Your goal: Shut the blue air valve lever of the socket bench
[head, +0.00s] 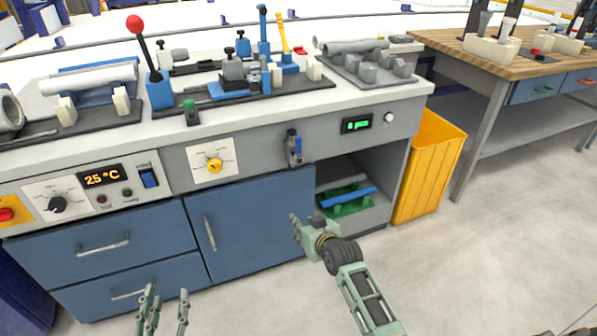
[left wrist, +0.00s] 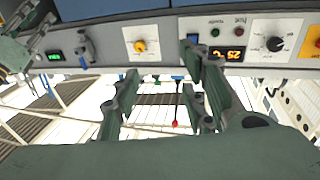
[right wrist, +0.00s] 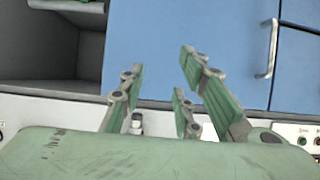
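The blue air valve lever (head: 298,150) is on the grey front panel of the socket bench. It lies upright along its dark valve body (head: 290,146). The valve also shows small in the upside-down left wrist view (left wrist: 84,48). My right gripper (head: 297,228) is below the valve, in front of the blue cabinet door, apart from the lever. Its fingers (right wrist: 160,82) stand apart and empty in the right wrist view. My left gripper (head: 165,308) is low in front of the drawers, open and empty, far to the left of the lever.
A yellow knob (head: 214,165) sits left of the valve, and a green display (head: 356,125) sits right of it. An open shelf with a green holder (head: 345,208) is below. A yellow bin (head: 428,165) stands at the right. The floor in front is clear.

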